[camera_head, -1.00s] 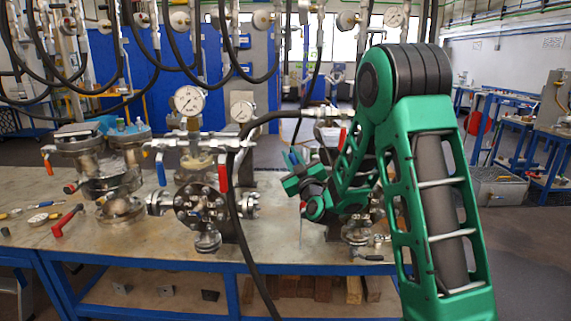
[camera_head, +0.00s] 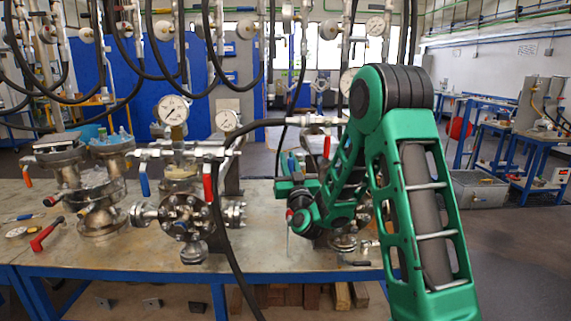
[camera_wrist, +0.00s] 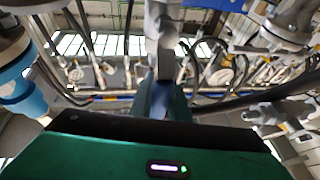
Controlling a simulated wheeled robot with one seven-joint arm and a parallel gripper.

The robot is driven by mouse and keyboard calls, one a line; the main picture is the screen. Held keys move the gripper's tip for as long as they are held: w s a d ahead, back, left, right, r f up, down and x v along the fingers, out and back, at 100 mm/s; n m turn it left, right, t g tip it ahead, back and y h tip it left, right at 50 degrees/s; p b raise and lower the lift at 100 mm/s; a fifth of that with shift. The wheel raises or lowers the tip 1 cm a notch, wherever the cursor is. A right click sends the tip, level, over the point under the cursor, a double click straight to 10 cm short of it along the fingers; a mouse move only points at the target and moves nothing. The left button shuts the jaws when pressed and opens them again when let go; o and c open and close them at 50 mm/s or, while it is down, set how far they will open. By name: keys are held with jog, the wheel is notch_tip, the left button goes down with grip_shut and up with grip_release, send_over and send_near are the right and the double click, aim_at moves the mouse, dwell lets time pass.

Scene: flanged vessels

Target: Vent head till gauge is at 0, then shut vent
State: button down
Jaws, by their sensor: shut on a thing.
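My gripper (camera_head: 290,178) is at the right-hand flanged vessel (camera_head: 343,243), which my green arm mostly hides. In the wrist view my gripper (camera_wrist: 160,98) is shut on a bluish-grey handle (camera_wrist: 158,82), just beyond the green gripper body. Which valve this handle belongs to is hard to tell. A red lever (camera_head: 327,146) shows at the top of this vessel. A white gauge (camera_head: 347,82) above it is partly behind my arm, and its needle is unreadable. The middle vessel (camera_head: 187,217) carries another gauge (camera_head: 172,109), a blue lever (camera_head: 144,181) and a red lever (camera_head: 208,183), both hanging down.
A black hose (camera_head: 222,230) loops in front of the middle vessel and up to the right vessel's top. Another vessel (camera_head: 98,190) and a red-handled tool (camera_head: 46,236) are at the left of the bench (camera_head: 130,258). More hoses hang overhead. The floor at right is open.

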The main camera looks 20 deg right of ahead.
aim_at(291, 171)
jog(key=shift+a+f, duration=0.1)
jog(key=c, duration=1.7)
grip_release()
jog(key=shift+o, duration=0.2)
jog(key=shift+s, duration=0.1)
jog(key=v, duration=1)
jog(key=shift+s, duration=0.25)
